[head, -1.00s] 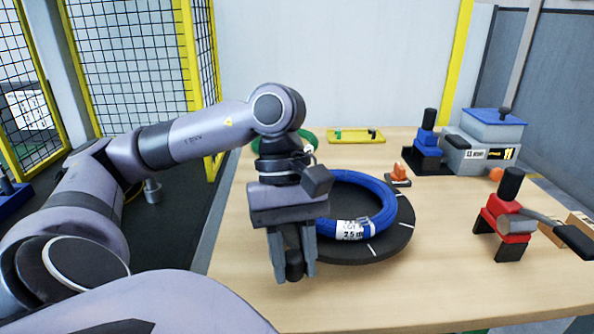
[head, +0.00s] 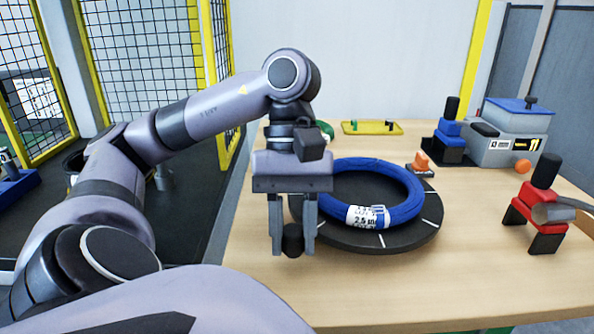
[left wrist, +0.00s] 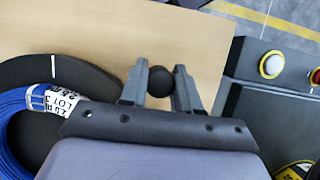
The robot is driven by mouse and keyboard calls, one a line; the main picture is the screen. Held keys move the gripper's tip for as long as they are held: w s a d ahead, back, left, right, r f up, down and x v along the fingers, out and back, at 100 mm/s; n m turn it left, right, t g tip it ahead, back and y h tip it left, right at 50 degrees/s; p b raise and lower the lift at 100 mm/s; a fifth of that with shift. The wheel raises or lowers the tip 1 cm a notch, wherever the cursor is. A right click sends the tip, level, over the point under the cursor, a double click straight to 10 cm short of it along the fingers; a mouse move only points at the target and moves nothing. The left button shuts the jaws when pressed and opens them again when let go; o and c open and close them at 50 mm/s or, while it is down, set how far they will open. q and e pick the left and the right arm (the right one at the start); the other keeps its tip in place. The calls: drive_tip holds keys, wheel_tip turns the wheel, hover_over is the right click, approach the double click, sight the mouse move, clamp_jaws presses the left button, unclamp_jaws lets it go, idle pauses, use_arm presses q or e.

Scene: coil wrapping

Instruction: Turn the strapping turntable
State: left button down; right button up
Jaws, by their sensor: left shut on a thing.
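The black round turntable (head: 400,236) lies on the wooden table, with white marks on its rim. A blue coil (head: 405,203) with a white label (head: 368,217) lies flat on it. My left gripper (head: 293,240) points down at the turntable's left front edge. It is shut on a black knob (head: 293,246), which also shows between the fingers in the left wrist view (left wrist: 160,81). The gripper hides how the knob joins the turntable. The coil also shows at the left of the left wrist view (left wrist: 20,110). My right gripper is out of view.
A red tool with a dark handle (head: 537,210) stands right of the turntable. A small orange part (head: 421,161), a blue-black device (head: 450,140), a grey box (head: 505,140) and a yellow tray (head: 372,128) stand behind. The table's front is clear.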

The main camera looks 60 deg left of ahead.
use_arm(q)
drive_tip(key=c, duration=0.8)
unclamp_jaws()
drive_tip(key=p+v, duration=0.3)
drive_tip(key=v, duration=0.3)
drive_tip(key=shift+d, duration=0.15)
drive_tip(key=shift+w+a+r+p, duration=0.15)
drive_tip(key=shift+a+r+p, duration=0.15)
drive_tip(key=shift+r+p, duration=0.3)
